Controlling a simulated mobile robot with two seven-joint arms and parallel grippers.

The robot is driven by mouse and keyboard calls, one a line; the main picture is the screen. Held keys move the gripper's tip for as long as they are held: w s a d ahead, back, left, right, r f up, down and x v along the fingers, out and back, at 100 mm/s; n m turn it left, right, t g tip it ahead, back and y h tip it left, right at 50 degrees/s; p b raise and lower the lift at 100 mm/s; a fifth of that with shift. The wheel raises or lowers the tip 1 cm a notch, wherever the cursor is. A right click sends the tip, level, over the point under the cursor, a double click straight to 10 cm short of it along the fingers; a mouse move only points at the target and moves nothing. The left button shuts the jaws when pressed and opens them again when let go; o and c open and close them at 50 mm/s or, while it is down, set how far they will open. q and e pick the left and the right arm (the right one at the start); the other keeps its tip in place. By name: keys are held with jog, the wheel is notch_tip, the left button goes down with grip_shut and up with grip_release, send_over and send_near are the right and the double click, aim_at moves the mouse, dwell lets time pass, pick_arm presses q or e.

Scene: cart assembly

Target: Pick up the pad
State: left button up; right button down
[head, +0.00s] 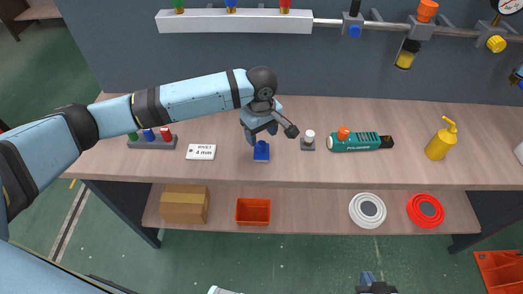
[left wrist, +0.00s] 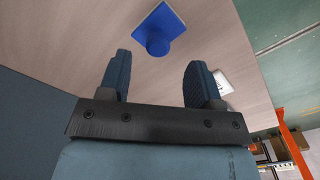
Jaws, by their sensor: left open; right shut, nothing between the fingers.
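The blue pad (head: 261,151), a square plate with a round knob, sits on the upper wooden bench top, near its middle. In the left wrist view the pad (left wrist: 160,28) shows beyond the fingertips, its knob facing the gripper. My left gripper (head: 262,132) is open and empty, just above and behind the pad in the head view. Its two blue fingers (left wrist: 159,78) are spread apart, with a gap to the knob. My right gripper (head: 368,278) is shut and empty at the bottom edge of the head view, far from the pad and partly cut off.
Left of the pad lie a white "4 mm" label block (head: 201,152) and a dark rack (head: 152,142) with small coloured pieces. To its right stand a small grey block with a white knob (head: 308,140), a green tool (head: 355,142) and a yellow bottle (head: 441,139). The lower shelf holds an orange bin (head: 253,211).

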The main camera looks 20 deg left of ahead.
aim_at(261, 143)
pick_arm(q)
notch_tip(261, 143, down, 5)
jog(key=shift+w+f, duration=0.1)
jog(key=shift+f, duration=0.05)
grip_shut()
dwell(0.4)
notch_tip(261, 143, up, 20)
jog(key=shift+p, duration=0.4)
jog(key=c, duration=0.8)
grip_release()
jog(key=shift+c, duration=0.7)
